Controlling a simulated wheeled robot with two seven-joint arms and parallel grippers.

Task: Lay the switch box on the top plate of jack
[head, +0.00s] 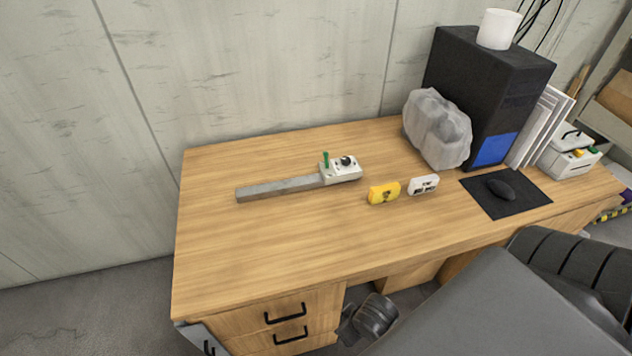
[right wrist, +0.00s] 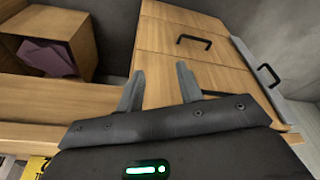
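A white box with a green post and a black round knob (head: 341,172), which looks like the switch box, sits at the right end of a long grey bar (head: 280,188) on the desk. I cannot tell whether box and bar are joined. To its right stand a small yellow block (head: 384,192) and a small white block (head: 424,185), both with dark openings; these may be jacks, but I cannot tell. My right gripper (right wrist: 160,85) is open and empty in the right wrist view, pointing toward wooden furniture with drawers. My left gripper is not in view.
The wooden desk (head: 240,250) is clear at its left and front. At the right are a bagged lump (head: 437,130), a black computer tower (head: 480,75) with a white cup (head: 498,28), and a mouse (head: 501,189) on a black mat. Drawer handles (head: 285,313) jut from the front.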

